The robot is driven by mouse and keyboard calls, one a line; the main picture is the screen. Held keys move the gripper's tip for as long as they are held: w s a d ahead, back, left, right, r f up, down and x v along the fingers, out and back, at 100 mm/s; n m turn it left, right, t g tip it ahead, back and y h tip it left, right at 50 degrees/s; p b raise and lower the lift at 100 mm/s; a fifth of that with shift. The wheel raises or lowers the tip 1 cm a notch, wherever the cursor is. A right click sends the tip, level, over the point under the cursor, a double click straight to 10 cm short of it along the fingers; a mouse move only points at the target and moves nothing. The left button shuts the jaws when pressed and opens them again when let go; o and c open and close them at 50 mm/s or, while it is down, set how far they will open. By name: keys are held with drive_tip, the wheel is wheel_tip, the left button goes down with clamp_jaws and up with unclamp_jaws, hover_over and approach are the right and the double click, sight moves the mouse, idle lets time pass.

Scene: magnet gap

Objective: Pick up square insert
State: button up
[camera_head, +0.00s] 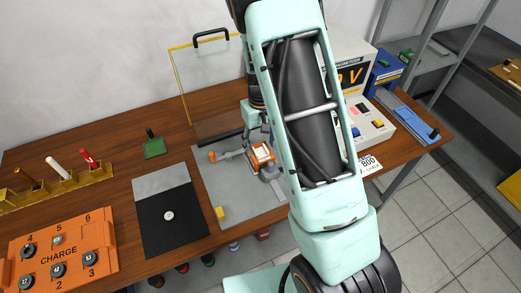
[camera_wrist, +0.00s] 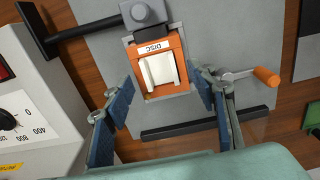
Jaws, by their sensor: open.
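A square orange insert (camera_wrist: 176,91) labelled DISC, with a raised pale block on top, sits in a grey fixture (camera_wrist: 148,14) in the wrist view. It also shows in the head view (camera_head: 262,153), below my forearm. I take this as the square insert, though a small squarish piece (camera_head: 57,239) also sits at slot 5 of the orange CHARGE tray (camera_head: 100,268). My gripper (camera_wrist: 165,84) is open, its two blue-padded fingers on either side of the insert in the picture. I see no contact; the remaining height is unclear.
An orange-handled crank (camera_wrist: 266,76) sticks out beside the fixture. A dark bar (camera_wrist: 205,122) lies near it. A meter box (camera_wrist: 30,115) stands at left in the wrist view. A clear yellow-edged panel (camera_head: 208,80) stands behind. A black-and-grey mat (camera_head: 160,185) lies left of the fixture's plate.

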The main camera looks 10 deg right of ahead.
drive_tip(key=shift+f, duration=0.8)
drive_tip(key=shift+s, duration=0.1)
drive_tip(key=c, duration=0.9)
drive_tip(key=shift+c, duration=0.2)
drive_tip(key=shift+r, duration=0.15)
